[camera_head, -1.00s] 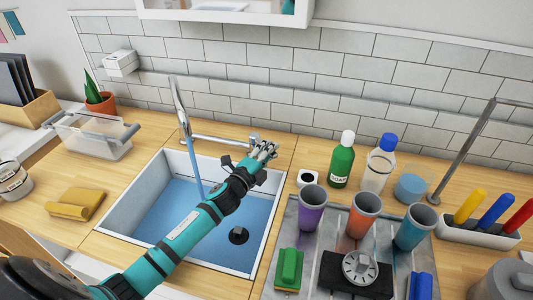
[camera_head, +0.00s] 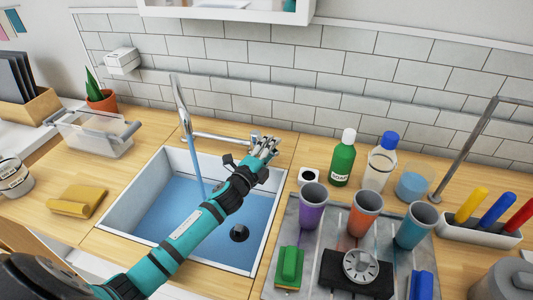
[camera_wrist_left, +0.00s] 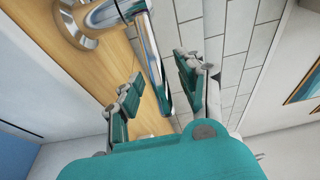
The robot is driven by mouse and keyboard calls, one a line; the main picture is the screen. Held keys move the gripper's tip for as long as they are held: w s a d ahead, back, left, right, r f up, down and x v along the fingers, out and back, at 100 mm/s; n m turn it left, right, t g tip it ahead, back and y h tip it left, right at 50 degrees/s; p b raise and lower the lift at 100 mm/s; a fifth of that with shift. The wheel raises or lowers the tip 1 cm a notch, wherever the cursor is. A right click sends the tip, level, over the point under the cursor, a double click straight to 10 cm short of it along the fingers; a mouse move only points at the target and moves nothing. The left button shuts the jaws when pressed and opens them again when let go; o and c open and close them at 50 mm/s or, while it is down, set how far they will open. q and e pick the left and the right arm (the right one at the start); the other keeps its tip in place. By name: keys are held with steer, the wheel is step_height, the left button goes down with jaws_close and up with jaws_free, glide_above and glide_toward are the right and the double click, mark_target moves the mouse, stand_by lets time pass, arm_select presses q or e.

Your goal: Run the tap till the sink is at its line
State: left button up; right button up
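The sink (camera_head: 125,207) holds blue water (camera_head: 185,220) lying below the rim, with pale wall showing above it. I cannot make out a fill line. The tap (camera_head: 180,108) runs, and a blue stream (camera_head: 196,168) falls from its spout into the water. My left gripper (camera_head: 265,150) is over the sink's back right corner, at the tap's handle end. In the left wrist view its fingers (camera_wrist_left: 160,76) stand apart, with a chrome tap part (camera_wrist_left: 150,50) between them; I cannot tell if they touch it. A dark round drain piece (camera_head: 239,233) shows under water. My right gripper is out of view.
Right of the sink are a green soap bottle (camera_head: 343,160), a blue-capped bottle (camera_head: 379,165) and a tray (camera_head: 333,240) with cups, a green sponge block (camera_head: 289,265) and a dial device (camera_head: 360,267). Left are a clear bin (camera_head: 97,137) and a yellow cloth (camera_head: 77,204).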

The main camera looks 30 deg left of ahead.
arm_select(q)
steer(key=s, duration=1.2)
steer(key=shift+a, duration=0.45)
stand_by(6.3)
